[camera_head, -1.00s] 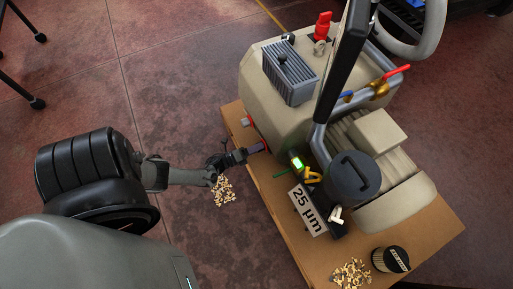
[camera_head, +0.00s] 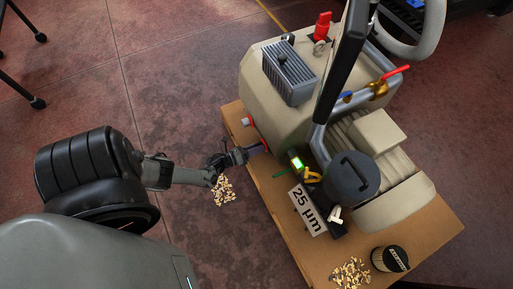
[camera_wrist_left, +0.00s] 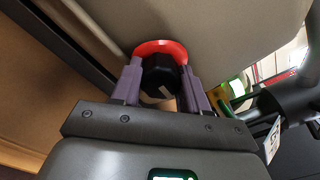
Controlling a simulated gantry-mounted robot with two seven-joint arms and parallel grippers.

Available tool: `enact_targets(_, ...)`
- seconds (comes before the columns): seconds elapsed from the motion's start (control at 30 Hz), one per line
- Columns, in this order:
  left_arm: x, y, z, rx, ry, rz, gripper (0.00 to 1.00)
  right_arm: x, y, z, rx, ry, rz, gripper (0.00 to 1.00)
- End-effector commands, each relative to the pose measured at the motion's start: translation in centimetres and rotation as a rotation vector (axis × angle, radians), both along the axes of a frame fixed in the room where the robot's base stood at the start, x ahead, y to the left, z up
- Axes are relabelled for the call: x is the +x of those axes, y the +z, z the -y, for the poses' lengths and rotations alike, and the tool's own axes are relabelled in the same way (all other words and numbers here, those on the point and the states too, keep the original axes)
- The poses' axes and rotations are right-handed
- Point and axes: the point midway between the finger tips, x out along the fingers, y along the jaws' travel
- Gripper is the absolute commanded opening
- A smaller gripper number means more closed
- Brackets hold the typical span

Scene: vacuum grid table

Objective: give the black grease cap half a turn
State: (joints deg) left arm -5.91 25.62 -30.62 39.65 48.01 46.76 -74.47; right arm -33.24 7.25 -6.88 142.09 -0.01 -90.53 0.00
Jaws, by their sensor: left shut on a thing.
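The black grease cap (camera_wrist_left: 160,80) sits against a red ring (camera_wrist_left: 160,47) on the beige pump housing, as seen in the left wrist view. My left gripper (camera_wrist_left: 158,88) has a purple finger on each side of the cap and is shut on it. In the head view my left gripper (camera_head: 258,149) reaches the side of the beige pump (camera_head: 265,108) from the left, and the cap is hidden there behind the fingers. My right gripper is not in view.
A red-tipped fitting (camera_head: 248,122) sticks out of the housing just above my gripper. A small lit green display (camera_head: 296,163), a "25 µm" plate (camera_head: 307,209) and a dark canister (camera_head: 352,178) stand to the right.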

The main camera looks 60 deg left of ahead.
Motion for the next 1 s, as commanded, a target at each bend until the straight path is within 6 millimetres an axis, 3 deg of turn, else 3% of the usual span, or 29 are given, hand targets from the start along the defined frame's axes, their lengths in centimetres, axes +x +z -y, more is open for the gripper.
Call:
enact_targets(0.2,0.0,0.0,0.0,-0.001,0.0,0.0,0.14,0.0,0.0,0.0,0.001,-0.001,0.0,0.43)
enact_targets(0.23,0.0,0.0,0.0,-0.001,0.0,0.0,0.47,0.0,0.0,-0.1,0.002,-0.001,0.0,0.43)
enact_targets(0.4,0.0,0.0,0.0,-0.001,-0.001,0.001,0.69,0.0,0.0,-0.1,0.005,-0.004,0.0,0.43)
enact_targets(0.77,-0.4,0.0,0.0,-0.002,-0.001,-0.001,0.69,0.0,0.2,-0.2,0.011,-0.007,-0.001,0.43)
enact_targets(1.0,-3.5,0.1,-0.1,-0.003,0.001,-0.002,0.69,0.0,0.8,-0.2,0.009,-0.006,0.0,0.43)
